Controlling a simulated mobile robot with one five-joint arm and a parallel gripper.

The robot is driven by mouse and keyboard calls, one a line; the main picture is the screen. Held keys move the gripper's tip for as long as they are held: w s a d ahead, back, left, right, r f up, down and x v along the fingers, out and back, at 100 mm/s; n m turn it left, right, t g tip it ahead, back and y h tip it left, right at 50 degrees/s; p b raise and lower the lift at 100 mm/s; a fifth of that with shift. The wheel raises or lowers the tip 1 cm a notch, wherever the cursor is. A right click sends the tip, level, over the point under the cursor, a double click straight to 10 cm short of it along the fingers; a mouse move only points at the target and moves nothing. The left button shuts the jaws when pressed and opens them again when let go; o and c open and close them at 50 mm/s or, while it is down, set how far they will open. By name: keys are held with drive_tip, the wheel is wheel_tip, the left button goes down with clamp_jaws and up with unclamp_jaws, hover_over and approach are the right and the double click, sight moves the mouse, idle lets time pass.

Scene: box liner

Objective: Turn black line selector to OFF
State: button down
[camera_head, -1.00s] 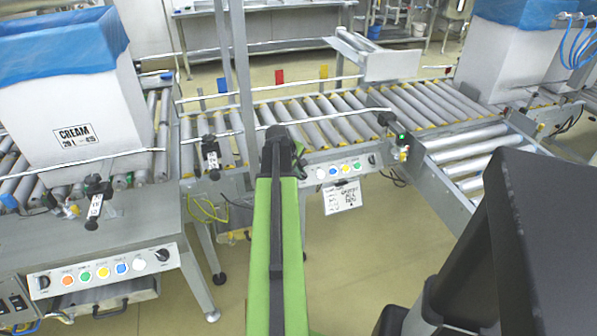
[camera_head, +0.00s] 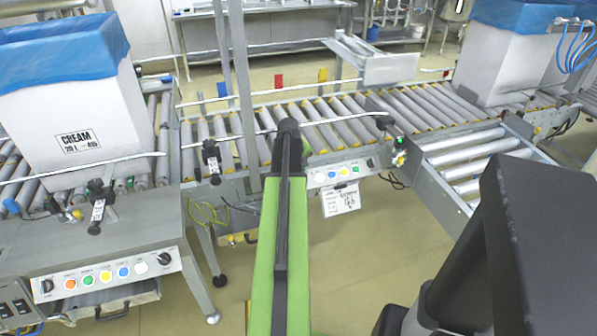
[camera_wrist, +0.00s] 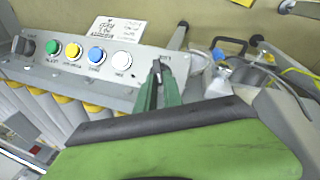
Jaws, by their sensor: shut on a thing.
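The black line selector (camera_wrist: 157,65) is at the right end of the grey button panel (camera_wrist: 100,88) in the wrist view. It is mostly covered by my fingers. My gripper (camera_wrist: 158,78) is shut on it, with its green fingers on either side, so the selector's setting cannot be read. In the head view my green arm hides the gripper and this end of the panel. The panel (camera_head: 312,184) shows just right of my arm, under the roller conveyor.
The panel also has white (camera_wrist: 121,61), blue (camera_wrist: 95,56), yellow (camera_wrist: 73,51) and green (camera_wrist: 52,47) buttons and another black knob (camera_wrist: 24,46). A paper tag (camera_head: 341,199) hangs below it. A second panel (camera_head: 105,276) stands left, below a lined CREAM box (camera_head: 85,125).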

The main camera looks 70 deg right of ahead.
drive_tip(key=shift+s+d+m+t+y+p, duration=0.2)
drive_tip(key=shift+m+t+y, duration=0.25)
drive_tip(key=shift+m, duration=0.5)
drive_tip(key=shift+s+d+m+t+y+p, duration=0.2)
drive_tip(key=shift+m+y, duration=0.35)
drive_tip(key=shift+m, duration=0.4)
drive_tip(key=shift+a, duration=0.2)
drive_tip(key=c, duration=1.5)
unclamp_jaws()
drive_tip(key=shift+d+f, duration=0.1)
drive_tip(key=r+p, duration=0.5)
drive_tip(key=s+a+r+p, duration=0.1)
drive_tip(key=r+p, duration=0.5)
drive_tip(key=a+r+p, duration=0.1)
drive_tip(key=r+p, duration=0.5)
drive_tip(key=shift+s+a+r, duration=0.1)
drive_tip(key=shift+s+r, duration=0.1)
drive_tip(key=shift+s, duration=0.1)
